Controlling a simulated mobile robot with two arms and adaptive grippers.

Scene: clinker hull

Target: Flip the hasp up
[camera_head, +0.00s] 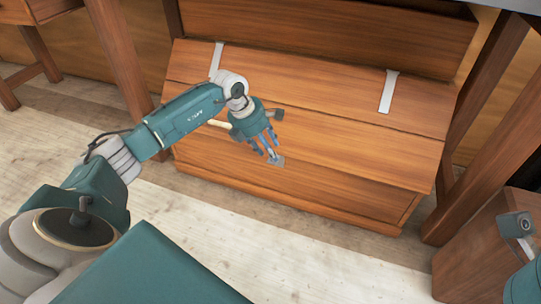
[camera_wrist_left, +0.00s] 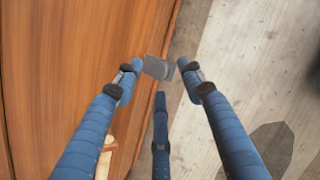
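A wooden chest (camera_head: 330,145) with a closed lid stands on the floor. A small grey metal hasp plate (camera_head: 277,161) is on its front face, near the middle. My left gripper (camera_head: 272,152) points down at the chest front, with its blue fingers right by the plate. In the left wrist view, a grey plate (camera_wrist_left: 158,68) lies between the tips of the spread fingers (camera_wrist_left: 159,75). I cannot tell whether any finger touches it. A small grey piece (camera_head: 279,114) also shows higher up, beside the gripper. My right gripper is not clearly seen.
Two pale straps (camera_head: 389,91) lie on the lid. A light wooden bar (camera_head: 218,123) shows behind my left arm. Wooden posts (camera_head: 118,52) flank the chest, and a wooden box (camera_head: 478,250) stands at lower right. The plank floor (camera_head: 330,258) in front is clear.

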